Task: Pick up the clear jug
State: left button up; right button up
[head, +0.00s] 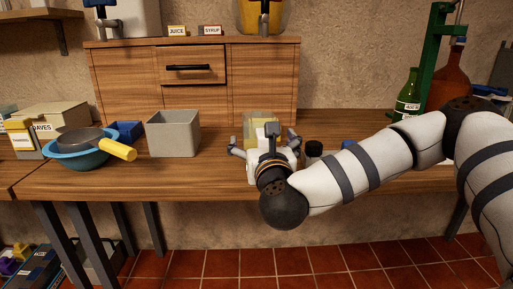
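A clear, yellow-tinted container (260,119), which looks like the clear jug, stands on the wooden workbench, in front of the cabinet. My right gripper (264,143) is in front of it, with its fingers spread wide to the left and right. The gripper and wrist hide the container's lower part, so I cannot tell whether the fingers touch it. No handle or spout can be made out. My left gripper is not in view.
A grey square bin (173,136), a blue bowl (77,158) with a yellow-handled pan (118,149) and a small blue box (126,130) are left. A dark-lidded jar (314,150) is close right of my gripper. Green (407,100) and brown (450,78) bottles stand far right.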

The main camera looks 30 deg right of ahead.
jog(key=x, duration=0.6)
jog(key=shift+w+d+f, duration=0.1)
jog(key=shift+d+f, duration=0.1)
jog(key=c, duration=1.6)
